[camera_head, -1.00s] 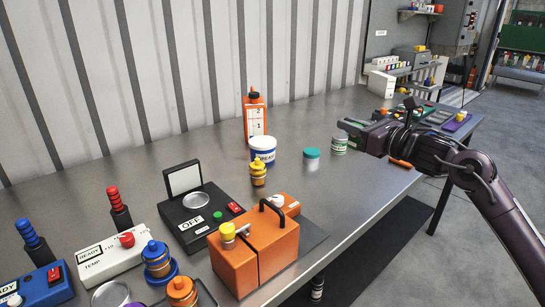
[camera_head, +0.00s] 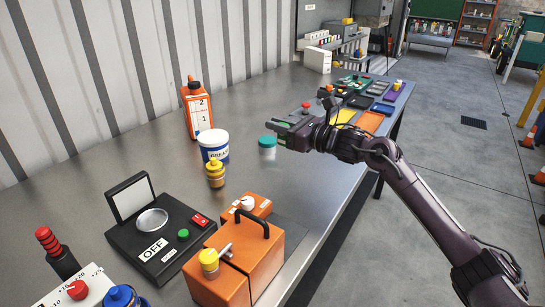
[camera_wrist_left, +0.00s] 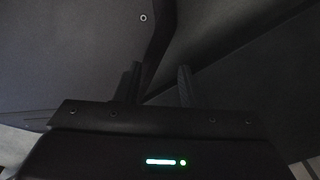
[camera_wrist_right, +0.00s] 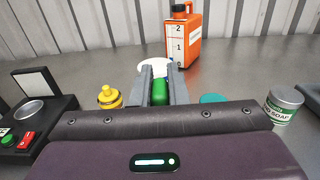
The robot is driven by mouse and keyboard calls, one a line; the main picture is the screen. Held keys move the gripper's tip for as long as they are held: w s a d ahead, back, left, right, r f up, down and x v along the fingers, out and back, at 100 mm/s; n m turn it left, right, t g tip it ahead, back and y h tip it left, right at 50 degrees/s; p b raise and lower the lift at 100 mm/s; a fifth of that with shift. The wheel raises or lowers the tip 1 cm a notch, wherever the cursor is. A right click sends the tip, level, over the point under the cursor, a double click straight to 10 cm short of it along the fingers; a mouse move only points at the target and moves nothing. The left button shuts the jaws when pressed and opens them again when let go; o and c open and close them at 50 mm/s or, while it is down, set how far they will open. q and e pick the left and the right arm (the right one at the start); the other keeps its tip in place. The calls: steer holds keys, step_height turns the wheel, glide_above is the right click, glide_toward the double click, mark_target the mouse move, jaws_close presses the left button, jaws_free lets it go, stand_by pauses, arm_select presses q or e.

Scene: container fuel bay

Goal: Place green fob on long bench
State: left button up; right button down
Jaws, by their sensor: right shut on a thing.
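A green fob (camera_wrist_right: 160,92) is held between the fingers of my right gripper (camera_wrist_right: 161,88), which is shut on it. The long bench has a grey metal top and runs along a corrugated wall. My left gripper (camera_wrist_left: 157,84) shows only in its own wrist view, with its fingers apart and nothing between them, against dark surfaces.
An orange bottle (camera_head: 197,112), a white-and-blue tub (camera_head: 213,147), a yellow-capped jar (camera_head: 215,175) and the teal lid (camera_head: 267,143) stand on the bench. A soap tin (camera_wrist_right: 284,104) is right of the lid. Orange (camera_head: 240,260) and black devices (camera_head: 160,225) fill the near end. Bare metal lies beyond the bottle.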

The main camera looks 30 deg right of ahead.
mark_target(284, 146)
step_height(284, 146, down, 6)
steer(key=shift+w+a+r+p, duration=0.15)
steer(key=shift+p, duration=0.15)
steer(key=shift+f, duration=0.6)
step_height(284, 146, down, 4)
steer(key=shift+r+p, duration=0.1)
steer(key=shift+p, duration=0.2)
arm_select(q)
steer(key=shift+w+r, duration=0.55)
steer(key=shift+r, duration=0.2)
arm_select(e)
steer(key=shift+f, duration=0.2)
steer(key=c, duration=1.4)
jaws_free()
arm_select(q)
steer(key=shift+s+f, duration=0.1)
steer(key=shift+f, duration=0.15)
